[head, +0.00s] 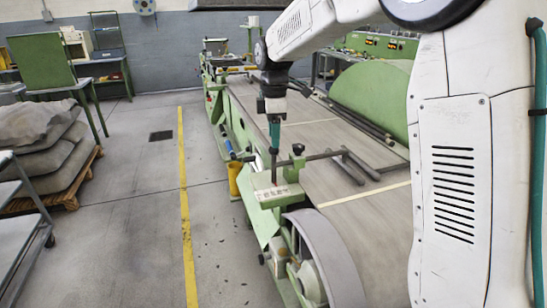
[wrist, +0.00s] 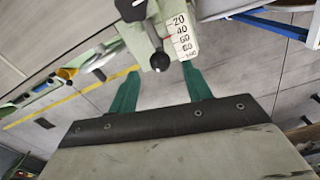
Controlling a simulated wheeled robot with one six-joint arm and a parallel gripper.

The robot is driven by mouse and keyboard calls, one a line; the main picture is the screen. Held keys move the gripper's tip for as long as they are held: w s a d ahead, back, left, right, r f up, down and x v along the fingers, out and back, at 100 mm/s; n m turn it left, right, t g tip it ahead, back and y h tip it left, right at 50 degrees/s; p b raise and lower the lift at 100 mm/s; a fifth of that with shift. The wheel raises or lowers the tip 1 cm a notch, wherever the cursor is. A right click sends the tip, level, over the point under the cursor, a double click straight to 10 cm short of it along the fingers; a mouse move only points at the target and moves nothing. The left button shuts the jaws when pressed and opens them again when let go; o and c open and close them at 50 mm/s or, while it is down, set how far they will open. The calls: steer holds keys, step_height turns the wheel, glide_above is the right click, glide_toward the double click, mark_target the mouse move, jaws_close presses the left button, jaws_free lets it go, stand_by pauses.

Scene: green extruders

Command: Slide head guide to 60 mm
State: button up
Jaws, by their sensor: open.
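The head guide (head: 277,194) is a pale green block with a white number scale on its front, at the near end of the green machine. In the wrist view the scale (wrist: 181,40) reads 20, 40, 60 and higher numbers downward; the setting cannot be told. A dark ball knob (wrist: 160,61) on a pale arm stands beside the scale. My gripper (wrist: 161,69) is open, its two teal fingers on either side of this knob, with visible gaps. In the head view my gripper (head: 274,150) points down above the guide block.
A second black knob (head: 298,149) and a dark cross rod (head: 335,155) sit just right of my gripper. A large grey roller (head: 325,255) is below. The grey machine bed (head: 310,150) runs back.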

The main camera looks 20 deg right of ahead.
mark_target(274, 156)
step_height(274, 156, down, 8)
steer(key=shift+r, duration=0.2)
